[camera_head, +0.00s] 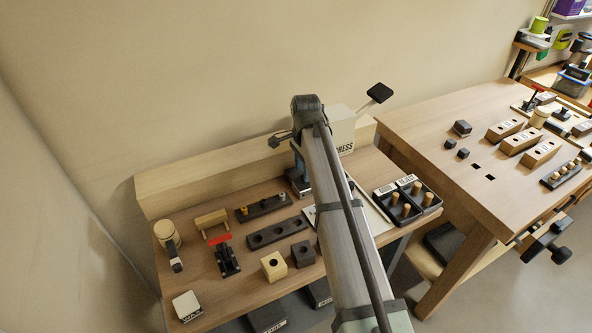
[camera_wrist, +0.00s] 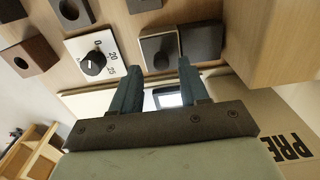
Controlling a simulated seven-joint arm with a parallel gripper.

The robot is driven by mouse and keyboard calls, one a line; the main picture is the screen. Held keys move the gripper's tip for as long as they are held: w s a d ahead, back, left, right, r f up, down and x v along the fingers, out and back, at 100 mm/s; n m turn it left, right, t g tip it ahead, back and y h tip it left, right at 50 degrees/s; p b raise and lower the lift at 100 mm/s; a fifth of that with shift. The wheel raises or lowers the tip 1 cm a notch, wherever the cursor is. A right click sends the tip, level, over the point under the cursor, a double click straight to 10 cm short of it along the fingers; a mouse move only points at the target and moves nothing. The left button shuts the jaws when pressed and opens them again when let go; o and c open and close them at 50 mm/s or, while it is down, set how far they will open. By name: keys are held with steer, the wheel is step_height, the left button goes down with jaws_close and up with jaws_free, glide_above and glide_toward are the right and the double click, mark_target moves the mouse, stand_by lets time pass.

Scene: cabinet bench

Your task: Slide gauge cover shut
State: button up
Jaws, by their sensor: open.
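In the wrist view my gripper (camera_wrist: 160,66) is open, with nothing between its two blue-grey fingers. Just beyond the fingertips, on the wooden panel, is a square dark-framed plate with a grey face (camera_wrist: 160,46). A dark square plate (camera_wrist: 201,41) sits right beside it, near the right fingertip. These look like the gauge and its sliding cover, but I cannot tell for certain which is which. I see no clear contact between a finger and either plate. In the head view my arm hides most of the gripper and this area.
A numbered dial with a black knob (camera_wrist: 95,62) is left of the plates. A wooden block (camera_wrist: 262,45) stands close on the right. A PRESS box (camera_head: 341,131) is at the bench's back. Blocks and a dark holed strip (camera_head: 277,233) occupy the bench left of my arm.

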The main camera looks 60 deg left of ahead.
steer(key=shift+r, duration=2.3)
steer(key=shift+s, duration=0.1)
